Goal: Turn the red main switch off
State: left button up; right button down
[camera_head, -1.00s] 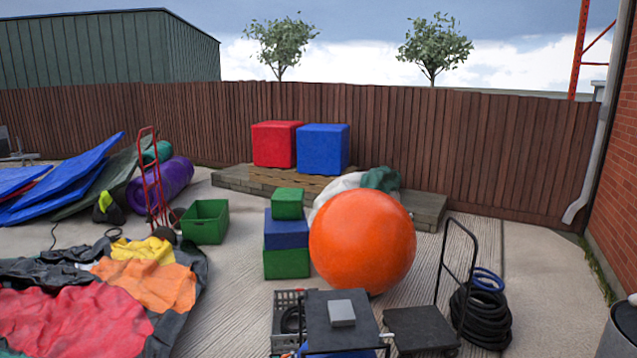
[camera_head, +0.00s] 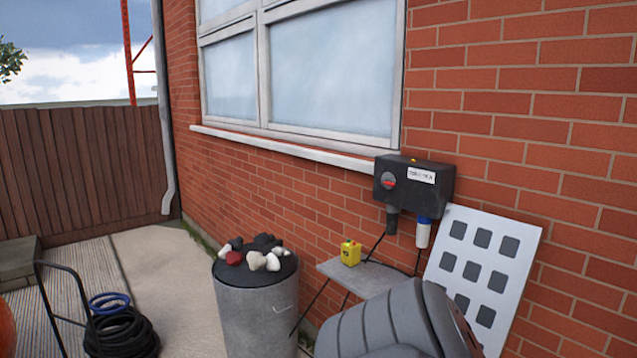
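A dark switch box (camera_head: 440,188) is fixed to the brick wall, right of the window. On the left of its front is a round grey switch with a small red handle (camera_head: 388,181), which looks roughly level. A white label sits beside it, and a small yellow-orange spot shows on top of the box. Two plugs, one dark and one white and blue, hang below with black cables. Neither of my grippers is in view, and nothing touches the switch.
A small shelf below the box holds a yellow device (camera_head: 350,252). A grey drum (camera_head: 257,310) with several stones on top stands left of it. A white panel with dark squares (camera_head: 483,265) leans on the wall. A grey ribbed shape (camera_head: 385,325) blocks the bottom centre.

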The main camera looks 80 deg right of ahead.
aim_at(385, 181)
jog(key=z, duration=2.95)
jog(key=i+l, duration=0.1)
jog(key=l, duration=0.4)
jog(key=i+l, duration=0.1)
jog(key=l, duration=0.4)
jog(key=i+l, duration=0.1)
jog(key=l, duration=0.35)
